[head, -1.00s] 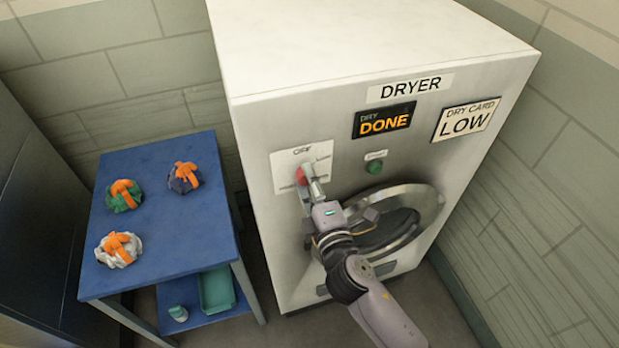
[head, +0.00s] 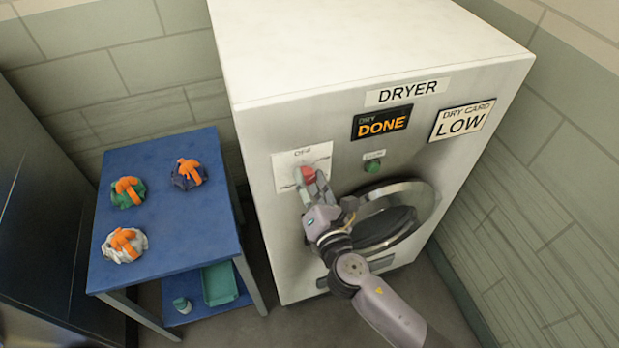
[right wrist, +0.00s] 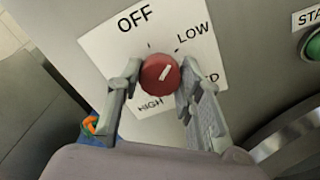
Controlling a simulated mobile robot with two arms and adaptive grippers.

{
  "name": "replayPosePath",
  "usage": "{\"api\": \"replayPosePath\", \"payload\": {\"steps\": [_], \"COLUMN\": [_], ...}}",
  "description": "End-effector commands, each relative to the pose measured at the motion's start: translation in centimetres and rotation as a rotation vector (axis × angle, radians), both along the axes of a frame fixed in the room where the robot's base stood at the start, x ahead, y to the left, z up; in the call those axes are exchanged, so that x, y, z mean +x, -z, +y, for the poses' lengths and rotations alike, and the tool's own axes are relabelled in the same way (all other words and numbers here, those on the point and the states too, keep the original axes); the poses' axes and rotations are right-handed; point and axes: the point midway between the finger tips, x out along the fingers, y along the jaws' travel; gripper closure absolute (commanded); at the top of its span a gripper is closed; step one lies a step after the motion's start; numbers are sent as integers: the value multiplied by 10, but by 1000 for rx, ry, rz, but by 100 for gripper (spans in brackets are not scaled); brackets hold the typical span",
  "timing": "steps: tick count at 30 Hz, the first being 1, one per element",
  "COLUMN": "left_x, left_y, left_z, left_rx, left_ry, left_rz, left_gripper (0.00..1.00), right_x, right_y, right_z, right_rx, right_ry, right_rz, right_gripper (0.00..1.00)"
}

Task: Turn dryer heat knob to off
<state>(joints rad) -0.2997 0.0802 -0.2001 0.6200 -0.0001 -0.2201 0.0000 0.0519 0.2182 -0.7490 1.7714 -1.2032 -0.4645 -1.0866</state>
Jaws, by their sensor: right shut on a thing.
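The red heat knob (head: 308,174) sits on a white label plate (head: 288,160) on the dryer's front. In the right wrist view, the knob (right wrist: 160,74) has a white mark pointing up and right, roughly toward LOW. The plate (right wrist: 105,42) reads OFF at upper left, LOW at upper right and HIGH below; a word at right is partly hidden by a finger. My right gripper (head: 309,184) is shut on the knob, with one finger on each side in the right wrist view (right wrist: 160,76). My left gripper is not in view.
The dryer (head: 330,130) has a green start button (head: 373,165), a DONE display (head: 381,122), a LOW card (head: 462,120) and a round door (head: 420,200). At left, a blue table (head: 165,235) holds several tied bags, with a teal bin (head: 220,285) below.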

Motion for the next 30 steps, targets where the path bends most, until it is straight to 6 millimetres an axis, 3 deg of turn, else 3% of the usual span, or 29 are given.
{"api": "replayPosePath", "payload": {"steps": [21, 30], "left_x": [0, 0], "left_y": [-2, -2], "left_z": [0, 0], "left_rx": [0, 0], "left_ry": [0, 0], "left_rz": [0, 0], "left_gripper": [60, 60], "right_x": [-1, -1], "right_y": [3, 4], "right_z": [1, 1], "right_rx": [-634, -816], "right_ry": [-3, -3], "right_rz": [-200, -258], "right_gripper": [94, 94]}}
